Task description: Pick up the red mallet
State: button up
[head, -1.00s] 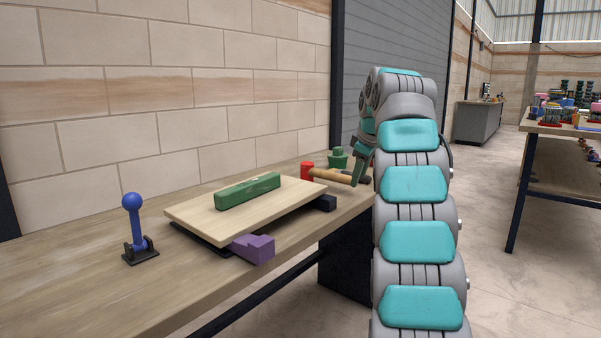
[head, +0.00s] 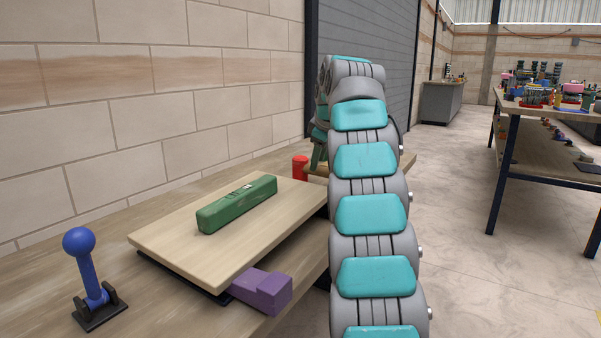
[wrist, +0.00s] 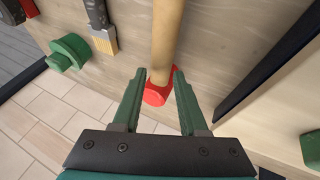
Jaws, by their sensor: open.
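The red mallet has a red head (head: 300,168) and a pale wooden handle. In the head view its head shows left of my arm at the far end of the bench, and the handle is mostly hidden. In the wrist view the head (wrist: 155,94) appears between my fingers, with the handle (wrist: 166,40) running away up the picture. My gripper (wrist: 158,70) is open, with green fingers on either side of the head in that view. I cannot tell whether they touch it or hover above it.
A wooden board (head: 160,238) on the bench bears a green block (head: 237,203). A purple block (head: 262,290) and a blue ball-topped post (head: 88,268) are nearer. In the wrist view a green knob (wrist: 68,50) and a brush (wrist: 101,30) lie left of the mallet.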

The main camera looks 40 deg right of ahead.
aim_at(316, 172)
jog(key=shift+x, duration=2.7)
jog(key=shift+s, duration=0.15)
grip_shut()
